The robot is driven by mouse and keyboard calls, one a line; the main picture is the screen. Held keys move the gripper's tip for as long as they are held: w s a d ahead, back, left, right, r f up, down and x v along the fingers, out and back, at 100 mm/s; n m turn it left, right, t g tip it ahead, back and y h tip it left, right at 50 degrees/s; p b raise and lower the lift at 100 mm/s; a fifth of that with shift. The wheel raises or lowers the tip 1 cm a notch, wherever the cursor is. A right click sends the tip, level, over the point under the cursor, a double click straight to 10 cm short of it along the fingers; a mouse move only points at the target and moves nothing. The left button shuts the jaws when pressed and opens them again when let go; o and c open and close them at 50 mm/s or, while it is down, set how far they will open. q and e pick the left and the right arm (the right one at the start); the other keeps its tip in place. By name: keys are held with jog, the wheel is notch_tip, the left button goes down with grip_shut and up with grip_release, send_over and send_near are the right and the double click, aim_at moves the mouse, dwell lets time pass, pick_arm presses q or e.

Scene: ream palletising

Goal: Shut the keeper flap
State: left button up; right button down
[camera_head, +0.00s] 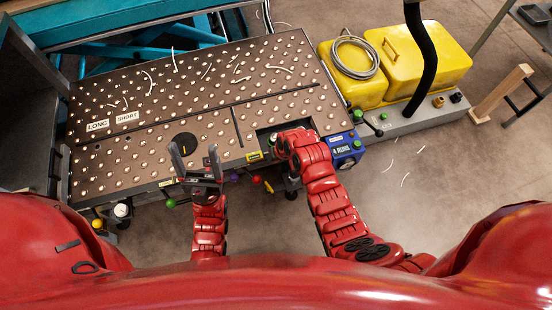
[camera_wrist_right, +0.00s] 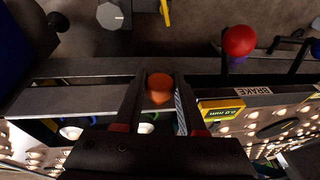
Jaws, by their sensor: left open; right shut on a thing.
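In the right wrist view an orange knob (camera_wrist_right: 160,86) sits between the two dark fingers of my right gripper (camera_wrist_right: 159,76), which is shut on it. The knob lies over the grey metal bars (camera_wrist_right: 85,98) along the table's edge. I cannot tell which part is the keeper flap, or its angle. In the head view my right gripper (camera_head: 286,142) is over the front edge by a dark opening, its fingers mostly hidden by the wrist. My left gripper (camera_head: 195,155) is open and empty above the table's front edge, left of the right one.
The studded table (camera_head: 180,90) bears LONG and SHORT labels. Coloured knobs, including a red one (camera_wrist_right: 240,40), hang along its front edge near a BRAKE label (camera_wrist_right: 251,91). A blue box (camera_head: 345,150) is at the right corner. Yellow cases (camera_head: 420,55) stand on a grey unit beyond.

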jog(key=shift+w+a+r, duration=0.1)
dwell(0.3)
jog(key=c, duration=0.5)
grip_release()
jog(key=p+v, duration=0.4)
jog(key=v, duration=1.3)
jog(key=shift+r, duration=0.15)
